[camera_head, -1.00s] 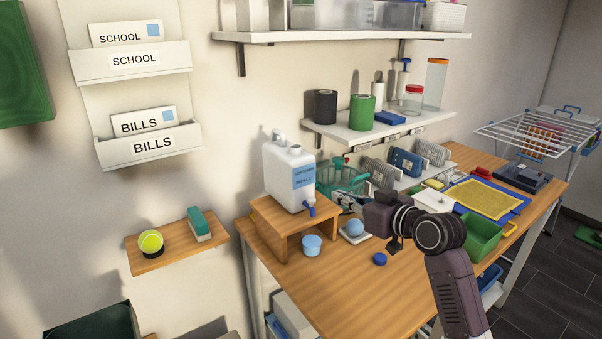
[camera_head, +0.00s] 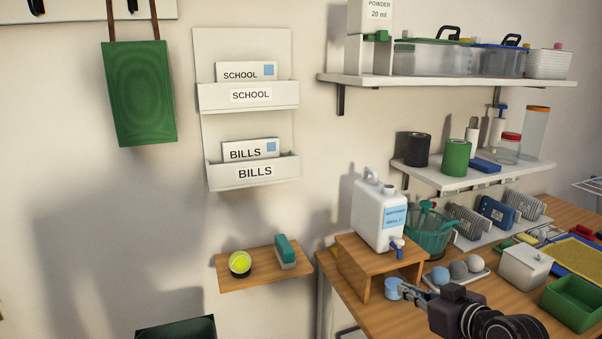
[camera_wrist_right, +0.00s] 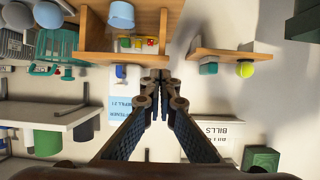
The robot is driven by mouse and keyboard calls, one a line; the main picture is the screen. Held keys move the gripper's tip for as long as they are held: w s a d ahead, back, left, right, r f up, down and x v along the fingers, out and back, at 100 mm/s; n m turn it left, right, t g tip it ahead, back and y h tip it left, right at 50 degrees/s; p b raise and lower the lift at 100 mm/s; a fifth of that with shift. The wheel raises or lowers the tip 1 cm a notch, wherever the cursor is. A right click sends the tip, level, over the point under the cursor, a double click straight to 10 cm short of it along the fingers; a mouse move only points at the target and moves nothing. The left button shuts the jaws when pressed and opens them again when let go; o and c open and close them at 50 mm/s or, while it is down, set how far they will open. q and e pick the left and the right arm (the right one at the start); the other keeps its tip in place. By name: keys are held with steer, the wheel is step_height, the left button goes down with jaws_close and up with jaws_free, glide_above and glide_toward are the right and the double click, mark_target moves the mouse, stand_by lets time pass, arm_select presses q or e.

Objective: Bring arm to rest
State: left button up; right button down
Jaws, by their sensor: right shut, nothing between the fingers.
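My right gripper (camera_head: 418,295) is low at the right of the head view, in front of the wooden stand. It also shows in the right wrist view (camera_wrist_right: 160,76), where its two fingers meet and hold nothing. In the head view the light blue cup (camera_head: 392,288) lies just left of its tips in the picture; I cannot tell whether they touch. My left gripper is in neither view.
A white jug (camera_head: 379,215) stands on the wooden stand (camera_head: 356,277). A small shelf (camera_head: 262,279) holds a tennis ball (camera_head: 240,262) and a brush (camera_head: 286,249). A letter rack (camera_head: 252,176) and a green bag (camera_head: 139,92) hang left. A green tray (camera_head: 574,303) stands at right.

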steer(key=s+a+f+g+h, duration=0.1)
steer(key=s+a+f+g, duration=0.1)
steer(key=s+f, duration=0.6)
steer(key=s+a+f+g+h, duration=0.1)
steer(key=s+a+f+g, duration=0.15)
steer(key=s+f, duration=0.65)
steer(key=s+f+m+g+h, duration=0.1)
steer(key=s+f+g, duration=0.15)
steer(key=s, duration=0.75)
steer(key=s+f+m+g+h, duration=0.1)
steer(key=s+f+g, duration=0.15)
steer(key=s, duration=0.85)
step_height(320, 180, down, 26)
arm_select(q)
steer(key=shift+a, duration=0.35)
arm_select(e)
steer(key=s+d+f+g, duration=0.1)
steer(key=s+f, duration=0.7)
steer(key=s, duration=0.1)
steer(key=s+d+f+g, duration=0.1)
steer(key=s+d+f, duration=0.1)
steer(key=s+f, duration=0.7)
steer(key=shift+s+d+h, duration=0.2)
steer(key=shift+d+h, duration=0.05)
steer(key=shift+h, duration=0.05)
